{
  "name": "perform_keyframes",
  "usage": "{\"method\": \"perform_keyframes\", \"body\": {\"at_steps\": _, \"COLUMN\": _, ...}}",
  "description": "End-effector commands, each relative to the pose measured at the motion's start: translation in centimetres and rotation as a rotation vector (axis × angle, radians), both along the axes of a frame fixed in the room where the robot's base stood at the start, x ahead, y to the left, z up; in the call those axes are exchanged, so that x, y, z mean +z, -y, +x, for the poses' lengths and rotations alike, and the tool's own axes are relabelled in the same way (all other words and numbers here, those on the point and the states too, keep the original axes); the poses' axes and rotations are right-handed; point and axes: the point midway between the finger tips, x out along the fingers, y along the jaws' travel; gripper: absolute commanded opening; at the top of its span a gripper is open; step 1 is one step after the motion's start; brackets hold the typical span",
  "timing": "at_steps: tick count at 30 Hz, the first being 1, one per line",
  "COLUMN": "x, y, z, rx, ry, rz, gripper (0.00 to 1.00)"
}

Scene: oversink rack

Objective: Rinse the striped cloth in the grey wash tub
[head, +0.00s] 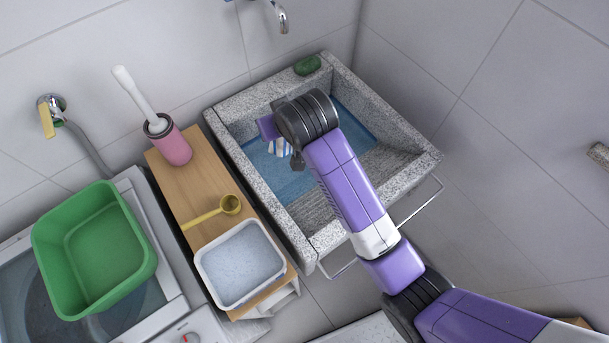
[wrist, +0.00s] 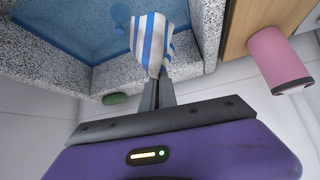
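The grey speckled stone wash tub (head: 330,240) holds blue water (head: 352,122) and has a ribbed sloping part on its right and front side. My gripper (head: 297,161) is over the tub, partly hidden by my wrist. In the wrist view my gripper (wrist: 158,80) has its fingers together on the blue-and-white striped cloth (wrist: 152,42). The cloth hangs bunched from the fingertips, and its stripes also show in the head view (head: 279,147). A darker blue patch lies on the water beside it. I cannot tell whether the cloth's lower end touches the water.
A green soap-like lump (head: 307,65) sits on the tub's back rim, below a tap (head: 281,18). A green basin (head: 140,222) stands farther left.

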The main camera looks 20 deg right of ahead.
Motion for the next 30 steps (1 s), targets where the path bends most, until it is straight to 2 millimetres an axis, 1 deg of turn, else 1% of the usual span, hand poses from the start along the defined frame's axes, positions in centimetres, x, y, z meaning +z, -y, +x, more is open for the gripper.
{"method": "perform_keyframes", "body": {"at_steps": 1, "x": -0.7, "y": 0.0, "z": -0.1, "rx": 0.0, "ry": -0.002, "rz": 0.0, "gripper": 0.0}}
{"method": "perform_keyframes", "body": {"at_steps": 30, "x": -9.5, "y": 0.0, "z": 0.0, "rx": 0.0, "ry": -0.002, "rz": 0.0, "gripper": 0.0}}
